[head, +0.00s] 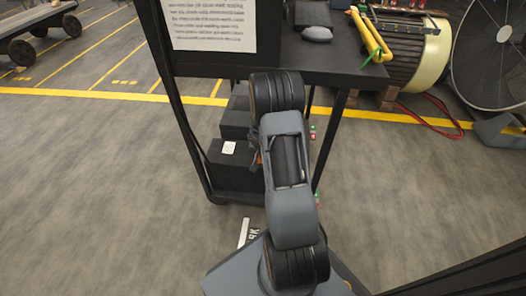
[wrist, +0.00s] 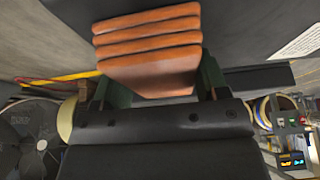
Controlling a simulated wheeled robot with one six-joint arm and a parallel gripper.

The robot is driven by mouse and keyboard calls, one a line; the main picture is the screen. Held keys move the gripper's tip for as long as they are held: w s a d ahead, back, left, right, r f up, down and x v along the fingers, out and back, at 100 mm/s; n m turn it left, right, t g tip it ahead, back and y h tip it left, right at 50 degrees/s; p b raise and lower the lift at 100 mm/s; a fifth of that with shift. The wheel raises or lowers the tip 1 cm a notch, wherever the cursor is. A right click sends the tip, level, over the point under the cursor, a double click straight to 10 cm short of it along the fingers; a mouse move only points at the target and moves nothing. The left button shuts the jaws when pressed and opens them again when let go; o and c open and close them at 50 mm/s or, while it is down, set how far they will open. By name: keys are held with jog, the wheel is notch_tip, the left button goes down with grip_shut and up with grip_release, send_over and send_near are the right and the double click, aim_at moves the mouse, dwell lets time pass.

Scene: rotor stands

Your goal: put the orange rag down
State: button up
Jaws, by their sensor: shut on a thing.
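The orange rag (wrist: 150,45) is a folded stack of several layers in the wrist view. My gripper (wrist: 155,82) is shut on it, with a dark green finger on each side. The rag's layers stick out beyond the fingers, close to a dark flat surface in the picture. I cannot tell whether the rag touches that surface. In the head view my own arm hides the gripper and nearly all of what it holds.
A black table (head: 355,68) stands ahead, with a printed sheet (head: 210,22) on its left side. Dark boxes (head: 232,170) sit low under it. A yellow tool (head: 371,36) and a grey object (head: 317,34) lie on top. A large fan (head: 490,50) stands right.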

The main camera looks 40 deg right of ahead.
jog(key=o, duration=1)
jog(key=shift+s+a+f, duration=0.15)
jog(key=shift+f, duration=0.4)
jog(key=shift+c, duration=0.2)
jog(key=shift+s, duration=0.1)
jog(key=shift+f, duration=0.1)
jog(key=shift+r+p, duration=0.45)
jog(key=shift+p, duration=0.2)
jog(key=s+a+r+n+p, duration=0.15)
jog(key=a+r, duration=0.25)
jog(key=r, duration=0.4)
jog(key=s+a+r+n+p, duration=0.1)
jog(key=s+a+r+p, duration=0.2)
jog(key=r, duration=0.5)
jog(key=s+a+r+n+p, duration=0.1)
jog(key=s+a+r+p, duration=0.1)
jog(key=a+r, duration=0.35)
jog(key=s+a+r+n+y, duration=0.3)
jog(key=s+a+r+n, duration=0.2)
jog(key=s+a+r, duration=0.4)
jog(key=shift+s+a+r+g, duration=0.2)
jog(key=shift+s+a+g, duration=0.1)
jog(key=shift+s+a, duration=0.45)
